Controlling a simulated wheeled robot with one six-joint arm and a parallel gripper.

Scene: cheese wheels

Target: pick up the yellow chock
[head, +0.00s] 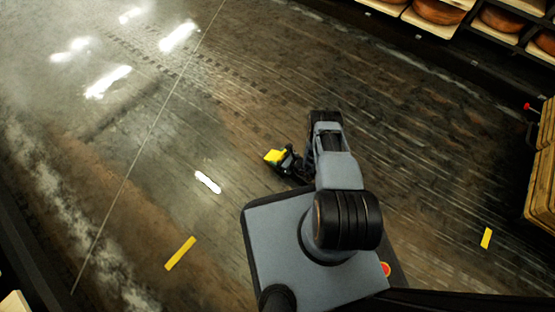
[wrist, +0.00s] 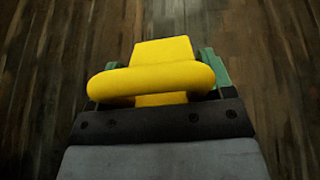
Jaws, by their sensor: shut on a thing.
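The yellow chock (head: 273,156) is at the end of my arm in the head view, left of the arm's forearm. In the wrist view the yellow chock (wrist: 165,51) fills the middle, with a thick rounded yellow bar across it nearest the camera. My gripper (head: 287,161) is shut on the chock. In the wrist view my gripper (wrist: 160,86) shows a green finger on each side of the chock, partly hidden behind the yellow bar. I cannot tell from these views how far the chock is above the floor.
A yellow floor strip (head: 180,253) lies at lower left and another (head: 486,238) at right. Shelves with cheese wheels (head: 438,11) stand at upper right. A wooden crate or cart (head: 543,165) is at the right edge. The wet floor (head: 150,160) at left is clear.

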